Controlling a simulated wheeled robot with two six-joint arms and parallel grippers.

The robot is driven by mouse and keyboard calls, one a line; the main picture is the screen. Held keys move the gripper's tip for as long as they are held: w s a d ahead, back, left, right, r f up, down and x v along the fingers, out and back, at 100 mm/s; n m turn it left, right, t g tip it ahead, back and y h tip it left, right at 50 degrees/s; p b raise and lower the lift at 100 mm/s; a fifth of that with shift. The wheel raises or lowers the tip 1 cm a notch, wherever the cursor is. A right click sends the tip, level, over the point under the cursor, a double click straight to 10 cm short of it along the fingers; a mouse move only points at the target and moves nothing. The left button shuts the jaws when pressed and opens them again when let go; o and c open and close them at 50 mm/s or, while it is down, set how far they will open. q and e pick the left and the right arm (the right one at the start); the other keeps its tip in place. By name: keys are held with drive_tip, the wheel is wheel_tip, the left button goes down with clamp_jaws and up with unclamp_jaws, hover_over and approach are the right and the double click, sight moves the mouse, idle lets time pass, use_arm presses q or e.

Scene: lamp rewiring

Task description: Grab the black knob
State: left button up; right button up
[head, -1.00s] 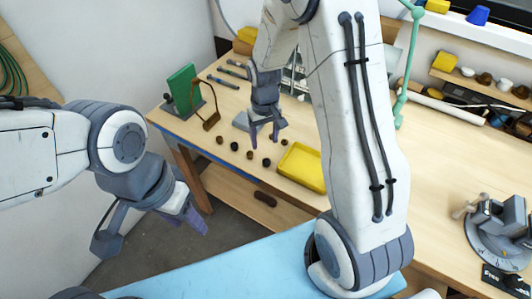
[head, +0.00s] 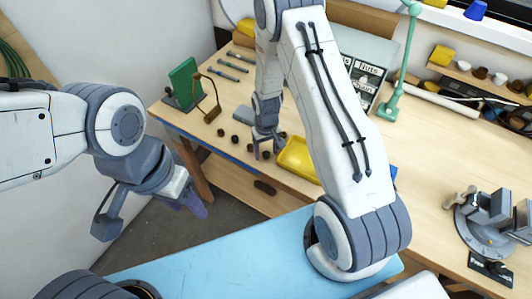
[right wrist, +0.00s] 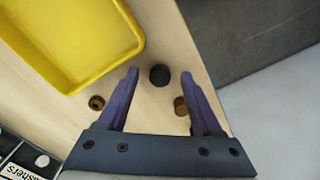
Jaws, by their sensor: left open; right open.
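The black knob (right wrist: 159,75) stands on the wooden table in the right wrist view, between and just beyond the fingertips of my right gripper (right wrist: 159,76). That gripper is open and empty. One brown knob (right wrist: 181,105) is beside its right finger and partly hidden by it. Another brown knob (right wrist: 97,103) lies outside the left finger. In the head view my right gripper (head: 266,155) is low over the table's front edge among several small dark knobs; I cannot tell there which is the black one. My left gripper (head: 190,203) is open and empty, off the table over the floor.
A yellow tray (head: 297,158) is right of the right gripper; it also fills the upper left of the right wrist view (right wrist: 120,70). A green board (head: 185,82) and a brown frame (head: 208,98) stand at the left. A labelled box (head: 362,80) stands behind my right arm.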

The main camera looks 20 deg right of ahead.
clamp_jaws()
drive_tip(key=shift+r, duration=0.15)
